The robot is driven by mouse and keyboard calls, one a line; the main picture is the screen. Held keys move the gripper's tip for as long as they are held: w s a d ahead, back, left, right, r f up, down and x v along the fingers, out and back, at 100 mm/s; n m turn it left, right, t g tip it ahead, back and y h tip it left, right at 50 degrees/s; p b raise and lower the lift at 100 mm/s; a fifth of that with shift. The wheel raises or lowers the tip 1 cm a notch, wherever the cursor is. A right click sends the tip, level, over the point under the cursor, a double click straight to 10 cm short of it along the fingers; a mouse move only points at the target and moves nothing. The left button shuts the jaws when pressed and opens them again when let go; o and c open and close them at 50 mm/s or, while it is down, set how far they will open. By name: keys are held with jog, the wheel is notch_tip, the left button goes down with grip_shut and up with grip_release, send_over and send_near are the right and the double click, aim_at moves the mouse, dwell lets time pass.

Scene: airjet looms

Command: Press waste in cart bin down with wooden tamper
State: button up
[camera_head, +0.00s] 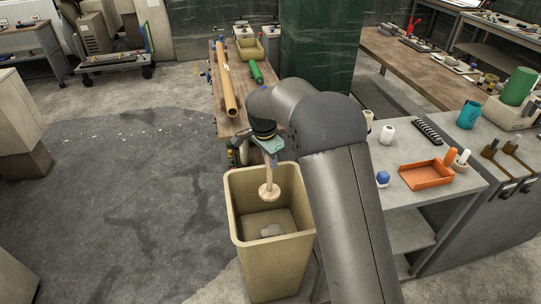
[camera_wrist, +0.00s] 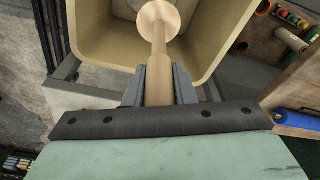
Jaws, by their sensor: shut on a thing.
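The wooden tamper (camera_head: 268,188) hangs upright with its round disc downward, inside the mouth of the tan bin (camera_head: 280,268). My gripper (camera_head: 268,152) is shut on its handle, above the bin's back rim. In the wrist view, my gripper's two fingers (camera_wrist: 160,85) clasp the tamper's shaft (camera_wrist: 159,65), and the disc points into the bin (camera_wrist: 100,55). Pale waste (camera_head: 271,230) lies low in the bin. The disc looks apart from the waste, above it. In the wrist view the disc hides much of the bin's floor.
A wooden bench (camera_head: 230,90) with a long tan tube (camera_head: 228,85) and a green roll stands behind the bin. A grey table (camera_head: 400,190) at right carries an orange tray (camera_head: 427,175) and small items. Open floor (camera_head: 120,200) lies to the left.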

notch_tip(320, 180, down, 18)
jog(key=b, duration=1.1)
jog(key=shift+f+b, duration=0.2)
jog(key=shift+b, duration=0.1)
notch_tip(320, 180, down, 6)
jog(key=b, duration=0.3)
jog(key=shift+r+b, duration=0.15)
jog(key=shift+b, duration=0.2)
dwell(0.6)
jog(key=shift+r+p, duration=8.05)
jog(key=shift+r, duration=5.45)
